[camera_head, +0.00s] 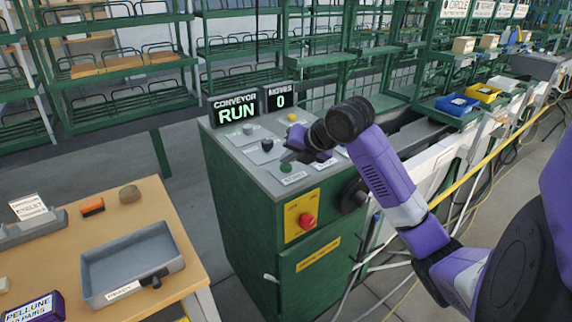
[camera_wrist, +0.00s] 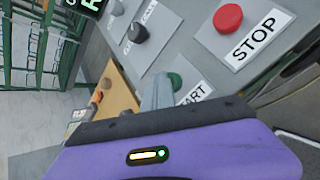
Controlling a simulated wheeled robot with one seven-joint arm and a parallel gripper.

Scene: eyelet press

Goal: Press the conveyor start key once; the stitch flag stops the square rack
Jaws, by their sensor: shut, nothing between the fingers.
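The green start key (camera_head: 286,168) sits on the console's grey top, near its front edge. In the wrist view the key (camera_wrist: 175,81) is partly hidden by my grey finger, beside a plate reading "ART". My gripper (camera_head: 297,157) is shut and empty, pointing down over the console. In the wrist view its fingertip (camera_wrist: 158,78) overlaps the key's left side; I cannot tell whether they touch. The conveyor display (camera_head: 236,111) reads RUN, and the moves display (camera_head: 280,98) reads 0. I cannot pick out the stitch flag or the square rack.
A red STOP button (camera_wrist: 229,18) and a dark knob (camera_wrist: 138,33) lie near the start key. A red button (camera_head: 307,219) is on the console's front. A wooden table (camera_head: 187,240) with a grey tray (camera_head: 130,262) stands at left. Green racks (camera_head: 120,65) line the back.

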